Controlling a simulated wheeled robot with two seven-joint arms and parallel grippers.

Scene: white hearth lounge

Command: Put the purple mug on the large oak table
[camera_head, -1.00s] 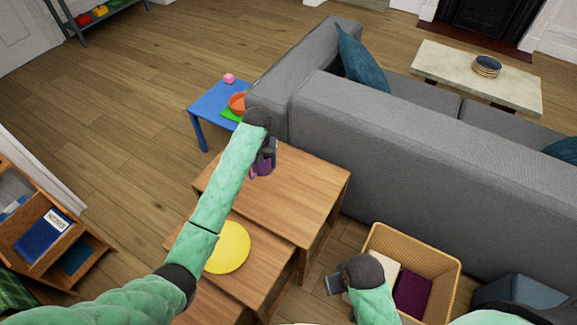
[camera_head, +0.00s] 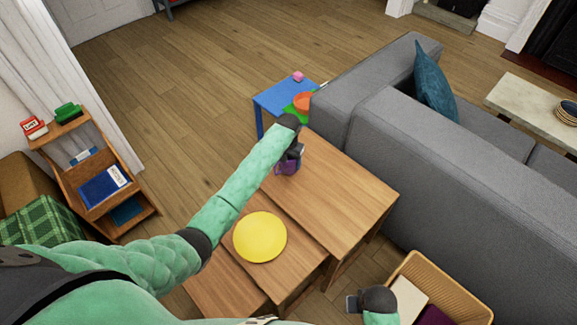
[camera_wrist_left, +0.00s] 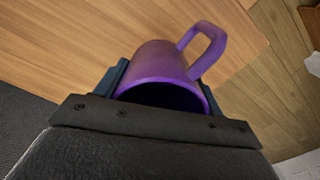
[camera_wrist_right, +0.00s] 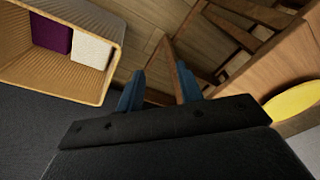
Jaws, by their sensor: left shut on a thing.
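The purple mug (camera_head: 286,168) is in my left gripper (camera_head: 293,158), at the far left corner of the large oak table (camera_head: 345,205). In the left wrist view the mug (camera_wrist_left: 160,72) sits between the two blue fingers, its handle toward the upper right. The oak top (camera_wrist_left: 90,35) shows behind it. I cannot tell whether the mug touches the table. My right gripper (camera_head: 352,303) is low, beside the wicker basket. In the right wrist view its fingers (camera_wrist_right: 160,88) are apart with nothing between them.
A yellow plate (camera_head: 260,237) lies on the lower nested oak table. The grey sofa (camera_head: 440,150) and wicker basket (camera_head: 470,305) are right. Most of the large top is clear.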

